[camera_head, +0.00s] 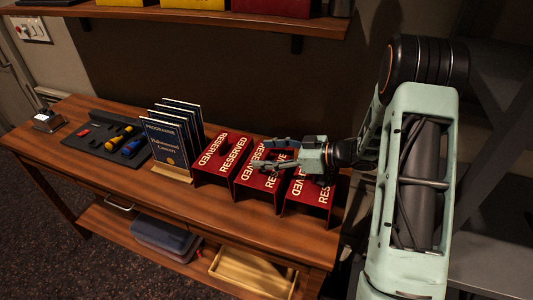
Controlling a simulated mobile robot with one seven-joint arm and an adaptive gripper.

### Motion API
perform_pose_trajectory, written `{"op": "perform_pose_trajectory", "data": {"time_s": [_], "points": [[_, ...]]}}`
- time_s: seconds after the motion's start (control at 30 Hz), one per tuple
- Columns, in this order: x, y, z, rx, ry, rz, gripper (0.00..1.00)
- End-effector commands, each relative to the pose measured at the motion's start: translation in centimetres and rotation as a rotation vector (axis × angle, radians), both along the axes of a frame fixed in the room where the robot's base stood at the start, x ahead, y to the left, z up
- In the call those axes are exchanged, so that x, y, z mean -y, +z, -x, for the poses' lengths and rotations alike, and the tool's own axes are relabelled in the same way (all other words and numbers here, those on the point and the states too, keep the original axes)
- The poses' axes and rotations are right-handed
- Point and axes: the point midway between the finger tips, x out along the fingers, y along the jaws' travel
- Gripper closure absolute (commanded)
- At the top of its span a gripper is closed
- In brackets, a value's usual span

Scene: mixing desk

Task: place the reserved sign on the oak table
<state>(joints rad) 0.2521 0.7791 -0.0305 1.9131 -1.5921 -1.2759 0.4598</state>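Several red tent-shaped signs with white RESERVED lettering stand in a row on the wooden desk (110,172). There are three: a left sign (220,152), a middle sign (249,184) and a right sign (309,193). My gripper (258,153) reaches in from the right over the top of the middle sign. Its fingers are apart, with red sign surface showing between them. I cannot tell whether they touch the sign. My gripper and wrist partly cover the middle and right signs. No separate table that I can identify as the oak table shows.
Left of the signs, dark blue programme cards (165,143) stand in a wooden holder. Further left are a dark tray (75,143) with tools and a small metal item (46,121). A wall shelf (200,16) hangs above. Below, a lower shelf holds a yellow tray (250,273).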

Motion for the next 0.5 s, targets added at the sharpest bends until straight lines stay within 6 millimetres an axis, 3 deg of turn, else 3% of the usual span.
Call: {"op": "perform_pose_trajectory", "data": {"time_s": [0.03, 0.1, 0.3, 0.5], "points": [[0.0, -1.3, 0.6, -0.022, 0.000, 0.005, 0.41], [0.0, -1.3, 0.6, -0.023, 0.000, 0.006, 0.41], [0.0, 0.4, 0.6, -0.022, 0.001, 0.006, 0.41], [4.0, 1.5, 1.9, -0.016, -0.004, 0.003, 0.41]]}}
